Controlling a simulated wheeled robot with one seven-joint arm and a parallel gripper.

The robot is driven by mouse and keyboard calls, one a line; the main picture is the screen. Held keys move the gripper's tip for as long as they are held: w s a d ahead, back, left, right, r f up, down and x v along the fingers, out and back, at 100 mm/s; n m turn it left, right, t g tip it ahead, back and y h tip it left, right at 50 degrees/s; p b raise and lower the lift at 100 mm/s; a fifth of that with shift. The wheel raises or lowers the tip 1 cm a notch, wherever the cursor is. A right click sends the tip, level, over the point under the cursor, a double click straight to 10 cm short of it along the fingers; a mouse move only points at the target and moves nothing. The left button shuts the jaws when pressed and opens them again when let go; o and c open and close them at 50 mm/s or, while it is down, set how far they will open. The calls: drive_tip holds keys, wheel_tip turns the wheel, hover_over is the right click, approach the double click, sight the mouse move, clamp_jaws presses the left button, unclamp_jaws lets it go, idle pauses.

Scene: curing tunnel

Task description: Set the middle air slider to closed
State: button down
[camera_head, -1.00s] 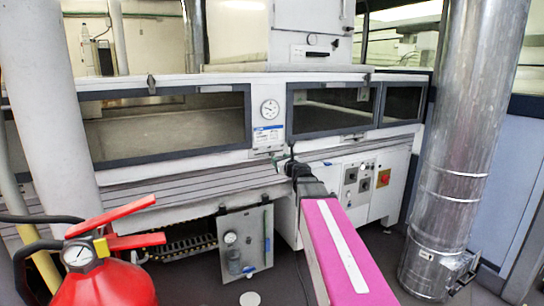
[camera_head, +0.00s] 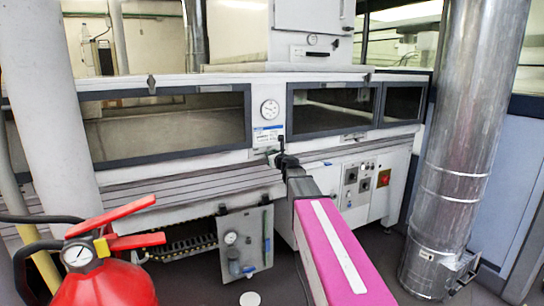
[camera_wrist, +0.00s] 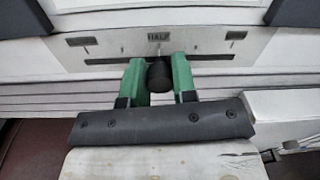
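In the wrist view, the slider's dark round knob (camera_wrist: 158,75) stands in front of a narrow dark slot (camera_wrist: 208,58), below the middle label, which reads HALF (camera_wrist: 155,36). My gripper (camera_wrist: 159,68) has its green fingers on either side of the knob, very close to it. I cannot tell whether both fingers touch it. Two more labels, one at the left (camera_wrist: 81,42) and one at the right (camera_wrist: 236,35), are too small to read. In the head view my gripper (camera_head: 281,148) is at the machine front below the round gauge and covers the knob.
A round gauge (camera_head: 270,109) sits between the dark windows. A control box (camera_head: 357,184) with knobs and a red-yellow switch (camera_head: 384,178) is lower right. A red extinguisher (camera_head: 103,275) stands front left, a metal duct (camera_head: 462,150) at right. A small panel (camera_head: 246,240) hangs below the ledge.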

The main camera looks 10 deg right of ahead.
drive_tip(key=shift+s+a, duration=0.4)
drive_tip(key=shift+a, duration=0.75)
drive_tip(key=shift+s+a, duration=0.4)
drive_tip(key=shift+a, duration=0.8)
drive_tip(key=shift+s+a, duration=0.4)
drive_tip(key=shift+a, duration=0.75)
drive_tip(key=c, duration=0.9)
unclamp_jaws()
drive_tip(key=shift+a, duration=0.1)
approach(255, 155)
drive_tip(key=v, duration=0.4)
drive_tip(key=shift+a, duration=0.1)
